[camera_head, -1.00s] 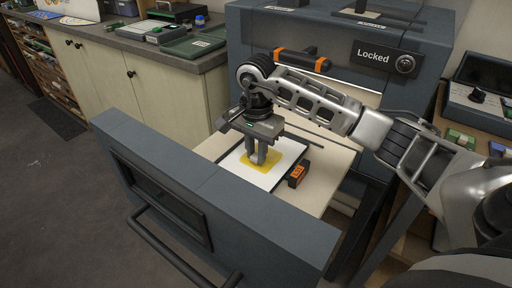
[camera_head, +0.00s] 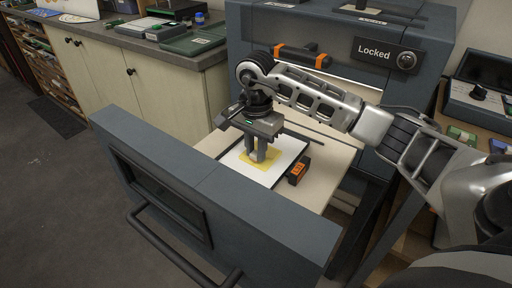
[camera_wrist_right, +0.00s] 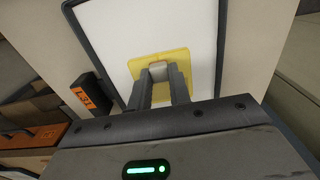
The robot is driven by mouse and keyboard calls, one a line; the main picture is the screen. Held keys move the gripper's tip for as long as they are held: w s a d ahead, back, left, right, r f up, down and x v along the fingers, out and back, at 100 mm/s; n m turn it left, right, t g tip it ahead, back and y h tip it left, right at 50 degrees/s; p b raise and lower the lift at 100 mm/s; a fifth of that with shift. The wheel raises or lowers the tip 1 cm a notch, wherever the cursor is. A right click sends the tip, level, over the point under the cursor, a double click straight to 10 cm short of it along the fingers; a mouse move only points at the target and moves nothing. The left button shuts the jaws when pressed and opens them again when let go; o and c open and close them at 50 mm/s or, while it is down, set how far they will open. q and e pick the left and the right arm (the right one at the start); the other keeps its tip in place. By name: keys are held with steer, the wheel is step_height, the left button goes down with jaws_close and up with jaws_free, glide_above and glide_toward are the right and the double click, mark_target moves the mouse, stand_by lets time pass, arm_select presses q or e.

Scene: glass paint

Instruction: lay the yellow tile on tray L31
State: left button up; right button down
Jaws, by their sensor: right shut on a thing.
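The yellow tile (camera_head: 262,163) is a flat square with a pale block standing on its middle. It also shows in the right wrist view (camera_wrist_right: 141,68). My right gripper (camera_head: 259,154) points down, with its fingers (camera_wrist_right: 160,80) shut on the tile's block. The tile is over the white face of a dark-rimmed tray (camera_head: 240,156), which carries an orange tag (camera_head: 299,171) that seems to read L31. The tile looks flat, at or very near the tray's surface; I cannot tell whether they touch. The tray (camera_wrist_right: 115,25) fills the middle of the wrist view. My left gripper is out of view.
The tray lies on a pale board (camera_head: 335,165) inside a pulled-out blue-grey drawer (camera_head: 225,200), whose high front has a dark handle (camera_head: 180,262). Behind stands a cabinet with a "Locked" sign (camera_head: 374,52). A counter (camera_head: 130,40) is at the upper left.

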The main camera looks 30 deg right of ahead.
steer(key=c, duration=1.2)
jaws_free()
steer(key=shift+r+p, duration=2.2)
steer(key=shift+r, duration=1.35)
